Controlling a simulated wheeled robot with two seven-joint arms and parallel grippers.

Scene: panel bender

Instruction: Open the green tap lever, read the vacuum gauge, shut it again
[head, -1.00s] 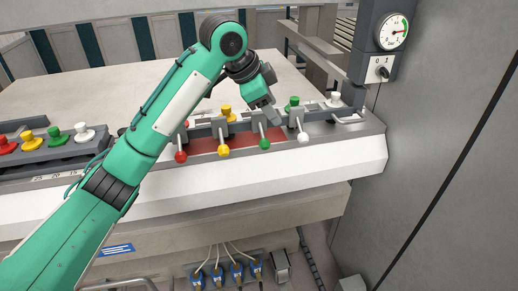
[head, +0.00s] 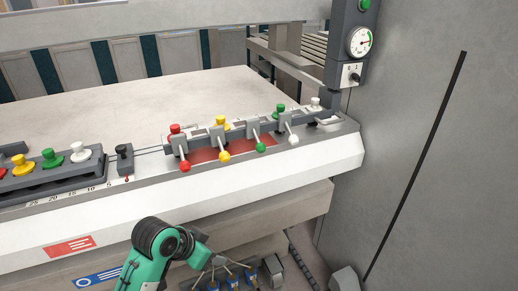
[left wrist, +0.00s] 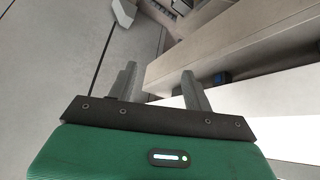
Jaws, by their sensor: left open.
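The green tap lever (head: 260,147) stands in a row with red, yellow and white ball levers on the bender's front ledge. Its green ball points down and forward, much like its neighbours. The vacuum gauge (head: 360,41) is a round white dial on the grey post at upper right; its reading is too small to tell. My left gripper (left wrist: 160,80) is open and empty, with both fingers apart in the left wrist view. In the head view my left arm is low, below the ledge and well away from the lever. My right gripper is not in view.
A small switch (head: 351,76) sits below the gauge. A block with coloured knobs (head: 45,175) is at left. Blue-tagged fittings with cables (head: 233,283) lie under the machine, close to my left arm. A grey cabinet wall (head: 420,130) fills the right.

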